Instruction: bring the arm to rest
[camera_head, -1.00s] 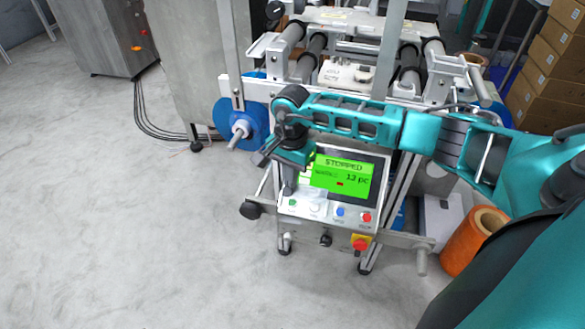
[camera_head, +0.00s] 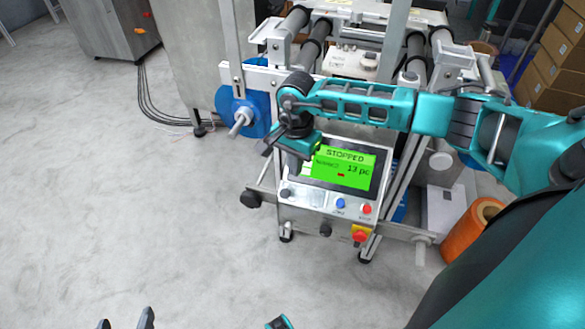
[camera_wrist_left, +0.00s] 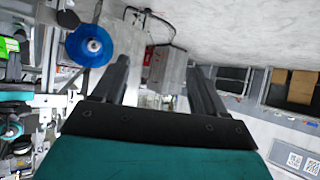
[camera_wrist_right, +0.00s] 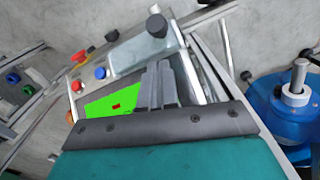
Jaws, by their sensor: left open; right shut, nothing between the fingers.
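My left gripper (camera_head: 126,320) shows only its two dark fingertips at the bottom edge of the head view. In the left wrist view (camera_wrist_left: 160,82) its fingers are apart, with nothing between them. My right arm reaches in from the right across the front of the machine. Its gripper (camera_head: 294,160) is in front of the control panel's upper left part and hides some of it. In the right wrist view (camera_wrist_right: 160,80) its fingers are together and empty, over the panel.
A blue reel (camera_head: 246,98) is on the machine's left side. Below the screen are a blue button (camera_head: 340,203), a red button (camera_head: 366,209) and a red-yellow knob (camera_head: 360,236). An orange roll (camera_head: 468,238) stands at the right. The floor at left is clear.

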